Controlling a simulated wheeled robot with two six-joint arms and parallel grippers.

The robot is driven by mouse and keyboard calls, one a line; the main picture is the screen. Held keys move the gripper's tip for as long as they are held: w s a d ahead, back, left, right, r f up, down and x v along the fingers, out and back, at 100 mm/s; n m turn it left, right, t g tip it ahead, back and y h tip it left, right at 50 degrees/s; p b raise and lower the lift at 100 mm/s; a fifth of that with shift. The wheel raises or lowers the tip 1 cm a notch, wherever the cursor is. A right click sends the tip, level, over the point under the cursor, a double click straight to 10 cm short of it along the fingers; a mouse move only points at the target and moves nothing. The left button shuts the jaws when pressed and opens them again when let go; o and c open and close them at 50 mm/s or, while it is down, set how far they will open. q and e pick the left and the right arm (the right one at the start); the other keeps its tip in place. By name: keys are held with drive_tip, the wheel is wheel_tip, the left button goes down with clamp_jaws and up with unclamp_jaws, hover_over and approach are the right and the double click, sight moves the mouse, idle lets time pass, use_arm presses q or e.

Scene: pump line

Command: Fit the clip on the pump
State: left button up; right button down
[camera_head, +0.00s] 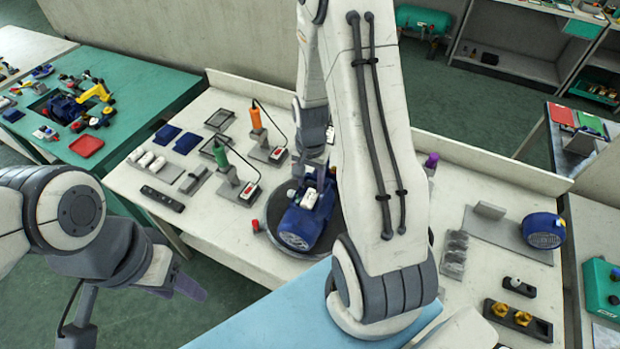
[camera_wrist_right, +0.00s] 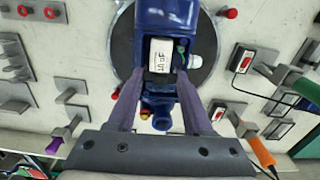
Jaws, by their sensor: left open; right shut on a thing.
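The blue pump (camera_head: 304,222) lies on a round dark turntable (camera_head: 274,240) at the middle of the white bench. It also shows in the right wrist view (camera_wrist_right: 168,20), with a white labelled block (camera_wrist_right: 160,57) in its open top. My right gripper (camera_wrist_right: 160,76) is over the pump, fingers on either side of a small dark piece (camera_wrist_right: 158,80) just below the white block. This seems to be the clip, but its shape and seating are unclear. In the head view my arm hides part of the pump. My left gripper (camera_head: 185,284) is open and empty, off the bench's front left.
Green (camera_head: 222,155) and orange (camera_head: 256,118) handled tools stand in holders left of the pump. A red knob (camera_head: 255,225) is beside the turntable. A grey bracket plate (camera_head: 508,235) and a brass-fitting block (camera_head: 518,320) are at the right. A low wall backs the bench.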

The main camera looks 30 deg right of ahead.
drive_tip(key=shift+f+b, duration=1.15)
drive_tip(key=shift+f, duration=0.7)
drive_tip(key=shift+a, duration=0.1)
drive_tip(key=shift+f, duration=0.25)
idle(0.5)
drive_tip(key=shift+c, duration=1.1)
unclamp_jaws()
drive_tip(key=shift+s+r+p, duration=0.1)
drive_tip(key=shift+r+p, duration=2.6)
drive_tip(key=shift+r, duration=0.35)
